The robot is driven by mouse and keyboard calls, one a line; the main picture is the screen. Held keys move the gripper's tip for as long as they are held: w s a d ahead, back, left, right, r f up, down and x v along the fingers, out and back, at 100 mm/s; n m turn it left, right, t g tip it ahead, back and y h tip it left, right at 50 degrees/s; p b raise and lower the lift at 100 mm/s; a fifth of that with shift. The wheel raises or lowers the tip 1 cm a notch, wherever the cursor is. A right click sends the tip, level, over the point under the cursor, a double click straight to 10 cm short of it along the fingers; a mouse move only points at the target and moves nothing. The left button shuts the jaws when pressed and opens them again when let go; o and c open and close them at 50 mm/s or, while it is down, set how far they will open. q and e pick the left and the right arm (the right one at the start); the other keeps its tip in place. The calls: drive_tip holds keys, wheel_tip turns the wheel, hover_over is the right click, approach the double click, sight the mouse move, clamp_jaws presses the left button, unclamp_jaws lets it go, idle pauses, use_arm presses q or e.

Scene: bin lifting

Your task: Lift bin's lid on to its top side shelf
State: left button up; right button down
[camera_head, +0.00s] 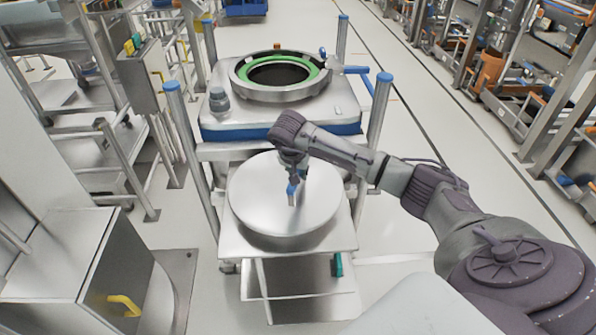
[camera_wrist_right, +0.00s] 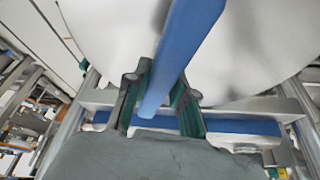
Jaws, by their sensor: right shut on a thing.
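The round metal lid (camera_head: 262,205) is over the square metal shelf (camera_head: 338,240) at the front of the bin; I cannot tell whether it touches the shelf. My right gripper (camera_head: 292,180) is above the lid's middle, shut on its blue handle. In the right wrist view the handle (camera_wrist_right: 182,45) runs between the fingers of the right gripper (camera_wrist_right: 160,105), with the pale lid (camera_wrist_right: 265,50) behind. The bin (camera_head: 235,125) stands behind the shelf, its round mouth uncovered with a green ring (camera_head: 318,78) inside. My left gripper is not in view.
Blue-capped posts (camera_head: 378,125) stand at both sides of the bin and shelf. A blue lever (camera_head: 357,70) sticks out right of the bin's mouth. A grey cabinet with a yellow handle (camera_head: 125,304) is at left. Open floor (camera_head: 440,120) lies to the right.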

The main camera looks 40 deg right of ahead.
drive_tip(key=shift+w+r, duration=0.1)
drive_tip(key=shift+r, duration=0.15)
drive_tip(key=c, duration=1.3)
unclamp_jaws()
drive_tip(key=o, duration=0.4)
drive_tip(key=shift+s+a+f, duration=0.1)
drive_tip(key=shift+s+f, duration=0.15)
drive_tip(key=shift+f, duration=0.05)
drive_tip(key=v, duration=1.2)
drive_tip(key=shift+r, duration=0.25)
drive_tip(key=shift+w, duration=0.1)
